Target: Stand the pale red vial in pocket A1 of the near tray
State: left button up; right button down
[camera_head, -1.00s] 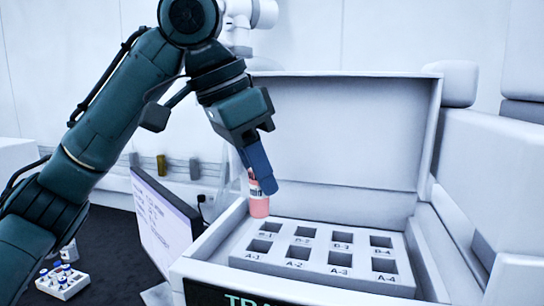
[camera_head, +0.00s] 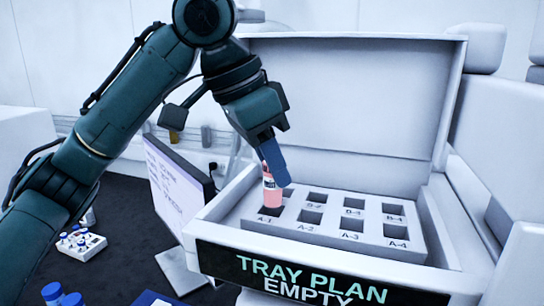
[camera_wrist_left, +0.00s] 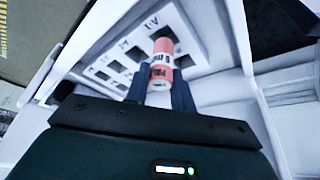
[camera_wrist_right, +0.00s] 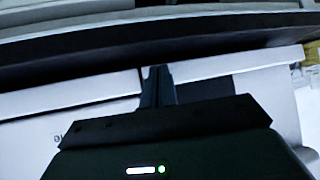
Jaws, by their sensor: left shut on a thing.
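The pale red vial (camera_head: 271,192) is a small pink cylinder with a white, dark-printed label. My left gripper (camera_head: 273,166) is shut on its upper part and holds it nearly upright. The vial also shows between the fingers in the left wrist view (camera_wrist_left: 162,60). The near tray (camera_head: 345,250) is a pale block with two rows of square pockets, labelled A and B. The vial's lower end is at pocket A1, just behind the A-1 label (camera_head: 266,218); I cannot tell whether it has entered. The other visible pockets look empty. My right gripper (camera_wrist_right: 158,85) is shut and empty in the right wrist view.
The tray sits inside a white case whose raised lid (camera_head: 350,100) stands behind it. The case's walls surround the tray. A "TRAY PLAN EMPTY" sign (camera_head: 300,275) is on its front. A screen (camera_head: 178,190) stands to the left, with a small rack of blue-capped vials (camera_head: 80,245) beyond.

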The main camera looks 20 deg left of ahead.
aim_at(271, 205)
pick_arm(q)
jog(key=shift+s+a, duration=0.1)
jog(key=shift+f, duration=0.15)
dwell(0.7)
jog(key=shift+f+b, duration=0.6)
jog(key=shift+f, duration=0.55)
jog(key=shift+f, duration=0.15)
jog(key=shift+f, duration=0.5)
jog(key=o, duration=1.1)
jog(key=shift+c, duration=0.2)
jog(key=shift+o, duration=0.4)
